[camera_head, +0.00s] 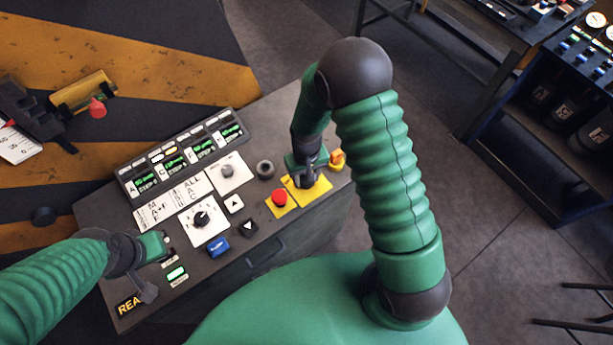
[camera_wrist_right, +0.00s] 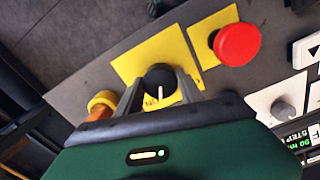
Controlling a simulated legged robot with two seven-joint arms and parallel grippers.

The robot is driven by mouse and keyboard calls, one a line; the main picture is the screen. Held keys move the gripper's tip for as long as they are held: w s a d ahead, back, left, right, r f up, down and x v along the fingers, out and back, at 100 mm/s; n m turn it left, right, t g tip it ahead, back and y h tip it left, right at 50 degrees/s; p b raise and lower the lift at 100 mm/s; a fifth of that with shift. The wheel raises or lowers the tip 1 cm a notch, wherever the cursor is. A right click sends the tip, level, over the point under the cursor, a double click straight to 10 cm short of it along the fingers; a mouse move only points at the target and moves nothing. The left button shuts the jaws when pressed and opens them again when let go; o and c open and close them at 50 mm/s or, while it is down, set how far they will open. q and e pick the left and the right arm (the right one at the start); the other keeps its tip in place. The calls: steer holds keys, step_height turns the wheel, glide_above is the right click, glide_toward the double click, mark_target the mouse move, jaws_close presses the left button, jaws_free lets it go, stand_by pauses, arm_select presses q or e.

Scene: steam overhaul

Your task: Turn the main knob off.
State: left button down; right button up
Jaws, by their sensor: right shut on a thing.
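The main knob is a black round knob (camera_wrist_right: 160,78) with a white pointer line, on a yellow plate (camera_wrist_right: 145,55) in the right wrist view. The pointer line runs nearly straight up and down in that view. My right gripper (camera_wrist_right: 161,93) has a finger on each side of the knob and is shut on it. In the head view my right gripper (camera_head: 308,180) reaches down onto the yellow plate (camera_head: 318,191) and hides the knob. My left gripper (camera_head: 160,245) is low over the panel's left end; its fingers are not clear.
A red button (camera_head: 279,197) on its own yellow plate sits beside the knob. An orange-yellow knob (camera_head: 336,158) stands close on the other side. The console (camera_head: 262,242) also carries a black dial (camera_head: 202,219), a blue button (camera_head: 216,247) and lit green displays.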

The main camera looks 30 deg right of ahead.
steer(key=shift+w+r+n, duration=0.1)
steer(key=shift+w+n, duration=0.15)
steer(key=shift+n, duration=0.65)
steer(key=n, duration=0.2)
steer(key=shift+n, duration=0.4)
steer(key=n+p, duration=0.1)
steer(key=n, duration=0.1)
steer(key=shift+n, duration=0.3)
steer(key=n, duration=0.3)
steer(key=shift+n+p, duration=0.3)
steer(key=shift+p, duration=0.1)
steer(key=shift+n+p, duration=0.45)
steer(key=shift+n, duration=1.15)
steer(key=o, duration=1.1)
steer(key=shift+o, duration=1.4)
